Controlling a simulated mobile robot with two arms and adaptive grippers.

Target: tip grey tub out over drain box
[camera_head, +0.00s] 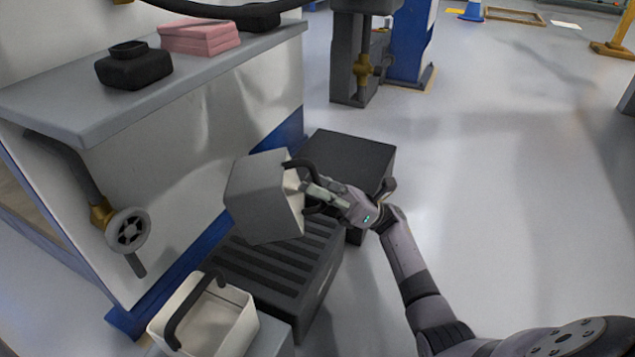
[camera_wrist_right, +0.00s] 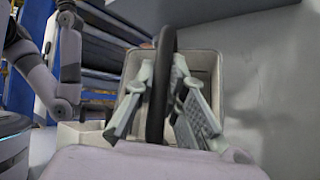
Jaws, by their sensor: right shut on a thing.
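The grey tub (camera_head: 262,203) hangs tilted in the air above the drain box (camera_head: 285,262), a dark box with a slatted top. My right gripper (camera_head: 306,190) is shut on the tub's dark handle, at the tub's right side. In the right wrist view the handle (camera_wrist_right: 161,85) runs between the fingers of my right gripper (camera_wrist_right: 165,92), with the tub's pale inside (camera_wrist_right: 195,65) behind it. I cannot tell whether anything is in the tub. My left gripper is not in view in the head view.
A cream tub (camera_head: 212,318) with a dark handle stands nearer, beside the drain box. A black box (camera_head: 350,150) stands behind it. A valve wheel (camera_head: 128,229) and a shelf (camera_head: 60,100) with a black jar and pink cloths are left. Floor at right is clear.

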